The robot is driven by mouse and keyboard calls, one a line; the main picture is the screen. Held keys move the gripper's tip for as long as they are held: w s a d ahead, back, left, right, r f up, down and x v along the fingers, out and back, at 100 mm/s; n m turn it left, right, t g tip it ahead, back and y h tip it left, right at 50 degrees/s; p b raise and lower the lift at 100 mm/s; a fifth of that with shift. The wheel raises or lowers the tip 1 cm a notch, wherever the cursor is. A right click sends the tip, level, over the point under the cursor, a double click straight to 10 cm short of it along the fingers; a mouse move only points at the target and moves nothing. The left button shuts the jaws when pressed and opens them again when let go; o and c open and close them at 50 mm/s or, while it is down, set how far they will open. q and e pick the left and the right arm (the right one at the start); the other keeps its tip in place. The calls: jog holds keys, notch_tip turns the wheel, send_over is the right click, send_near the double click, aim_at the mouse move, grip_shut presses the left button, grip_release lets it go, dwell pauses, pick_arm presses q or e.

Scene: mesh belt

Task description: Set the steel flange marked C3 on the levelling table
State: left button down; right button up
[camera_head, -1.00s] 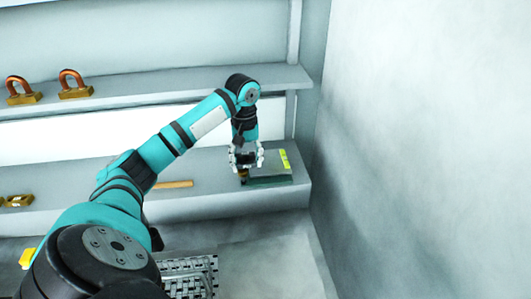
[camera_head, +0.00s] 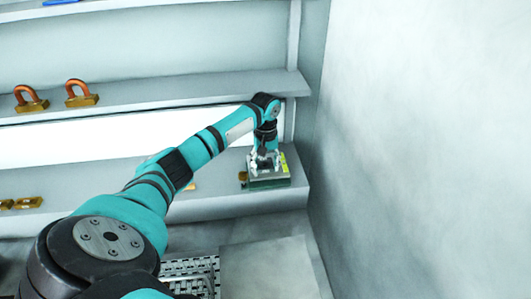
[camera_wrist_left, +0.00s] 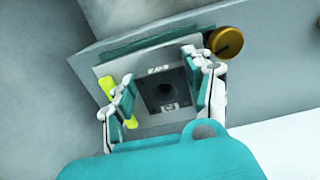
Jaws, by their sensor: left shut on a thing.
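My left gripper (camera_head: 265,160) points down over the levelling table (camera_head: 270,184), a flat grey plate on a green base with a yellow strip, at the shelf's right end. In the left wrist view, its fingers (camera_wrist_left: 162,88) are closed on opposite sides of a dark square piece with a round hole, the steel flange (camera_wrist_left: 150,98). Small white labels show on it, too small to read surely. The table's plate (camera_wrist_left: 112,68) lies beneath it. I cannot tell whether the flange touches the plate. My right gripper is out of view.
A brass knob (camera_wrist_left: 227,42) is beside the levelling table. Copper-looped brass pieces (camera_head: 80,93) stand on the upper shelf, and more brass pieces (camera_head: 28,203) lie at the lower shelf's left. A wall (camera_head: 420,150) closes off the right side. A perforated mesh (camera_head: 190,267) lies below.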

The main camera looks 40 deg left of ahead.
aim_at(266, 168)
pick_arm(q)
jog(key=c, duration=0.5)
grip_release()
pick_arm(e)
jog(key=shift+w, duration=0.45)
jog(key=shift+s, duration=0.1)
pick_arm(q)
jog(key=shift+r, duration=0.2)
jog(key=shift+r+b, duration=1.95)
jog(key=shift+r, duration=3.9)
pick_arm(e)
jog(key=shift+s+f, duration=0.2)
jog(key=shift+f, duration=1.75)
